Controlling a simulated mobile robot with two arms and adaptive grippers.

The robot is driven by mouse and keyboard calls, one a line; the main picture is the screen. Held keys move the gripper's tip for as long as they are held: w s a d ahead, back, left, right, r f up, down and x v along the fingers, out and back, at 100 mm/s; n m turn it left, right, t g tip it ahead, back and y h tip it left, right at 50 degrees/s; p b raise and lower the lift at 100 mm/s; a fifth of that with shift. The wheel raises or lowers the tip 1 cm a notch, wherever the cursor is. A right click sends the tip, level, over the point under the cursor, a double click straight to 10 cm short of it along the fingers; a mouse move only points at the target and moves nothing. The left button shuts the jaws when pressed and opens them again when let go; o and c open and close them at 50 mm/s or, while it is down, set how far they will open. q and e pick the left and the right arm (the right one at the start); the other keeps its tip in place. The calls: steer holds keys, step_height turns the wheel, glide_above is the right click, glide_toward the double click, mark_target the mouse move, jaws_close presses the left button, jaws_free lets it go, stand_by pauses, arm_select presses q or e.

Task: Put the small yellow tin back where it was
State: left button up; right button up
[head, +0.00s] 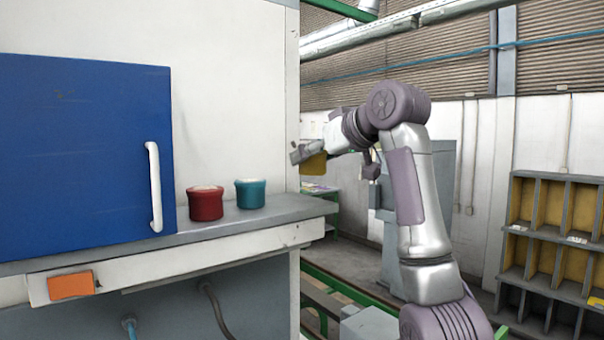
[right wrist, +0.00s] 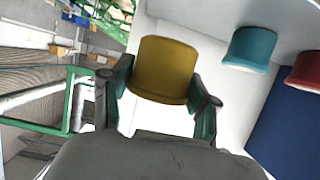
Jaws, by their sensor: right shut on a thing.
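The small yellow tin (right wrist: 164,70) is between the fingers of my right gripper (right wrist: 160,92) in the right wrist view. In the head view the tin (head: 313,164) shows only in part, behind the right gripper (head: 304,154). My right gripper is shut on it and holds it in the air, above and to the right of the shelf's (head: 290,208) right end. A teal tin (head: 250,194) and a red tin (head: 205,204) stand upright side by side on the shelf. My left gripper is not in view.
A blue door (head: 85,150) with a white handle (head: 154,187) stands at the left of the shelf. The shelf is bare to the right of the teal tin. A rack with yellow compartments (head: 553,240) stands at the far right. An orange block (head: 71,285) is on the shelf's front.

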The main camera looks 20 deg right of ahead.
mark_target(302, 201)
steer(key=shift+w+a+f+p, duration=0.35)
steer(key=shift+w+a+f, duration=0.5)
steer(key=shift+a, duration=0.2)
steer(key=f, duration=0.1)
steer(key=f+p, duration=0.1)
steer(key=f, duration=0.1)
steer(key=shift+s+d, duration=0.2)
steer(key=shift+s, duration=0.15)
steer(key=shift+w+f, duration=0.15)
steer(key=shift+f, duration=0.2)
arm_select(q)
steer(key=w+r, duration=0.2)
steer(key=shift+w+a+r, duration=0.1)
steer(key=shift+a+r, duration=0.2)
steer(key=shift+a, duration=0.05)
arm_select(e)
steer(key=shift+a, duration=0.1)
steer(key=o, duration=1.2)
steer(key=shift+f, duration=0.1)
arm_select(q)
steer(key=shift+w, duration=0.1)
